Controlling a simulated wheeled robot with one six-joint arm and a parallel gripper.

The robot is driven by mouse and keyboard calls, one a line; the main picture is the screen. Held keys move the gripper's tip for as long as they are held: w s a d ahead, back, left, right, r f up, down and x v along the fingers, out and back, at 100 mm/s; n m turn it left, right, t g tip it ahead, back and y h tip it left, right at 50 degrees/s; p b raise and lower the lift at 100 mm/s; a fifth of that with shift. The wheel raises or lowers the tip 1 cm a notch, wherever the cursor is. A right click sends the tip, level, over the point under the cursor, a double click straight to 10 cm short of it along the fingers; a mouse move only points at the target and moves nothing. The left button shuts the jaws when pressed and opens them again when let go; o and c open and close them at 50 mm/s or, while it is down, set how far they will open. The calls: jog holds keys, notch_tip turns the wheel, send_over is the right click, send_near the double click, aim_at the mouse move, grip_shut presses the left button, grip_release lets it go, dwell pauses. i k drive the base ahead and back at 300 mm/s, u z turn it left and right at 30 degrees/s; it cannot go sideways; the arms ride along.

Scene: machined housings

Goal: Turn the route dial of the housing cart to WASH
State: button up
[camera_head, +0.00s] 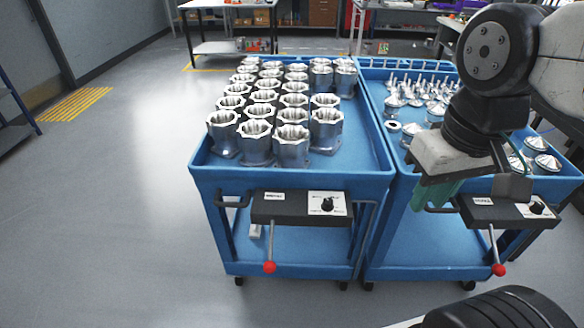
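The housing cart is the left blue cart (290,180), loaded with rows of silver machined housings (292,143). On its front hangs a dark panel (270,208) with a white plate holding a round black dial (327,204). The dial plate's lettering is too small to read, so I cannot tell which mark the dial points at. My gripper (475,188) is above the front of the right cart, to the right of the dial and clear of it. A green piece shows below its grey body. Its fingertips are not clear, and I cannot tell whether it is open.
A second blue cart (420,259) stands close on the right with silver conical parts (434,112) and a similar panel and dial (537,208). Levers with red knobs hang at the left panel (269,267) and right panel (498,270). The floor at left is free.

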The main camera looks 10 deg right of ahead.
aim_at(327, 206)
jog(key=k, duration=1.3)
jog(key=u, duration=0.85)
jog(key=i, duration=1.45)
jog(key=z, duration=0.8)
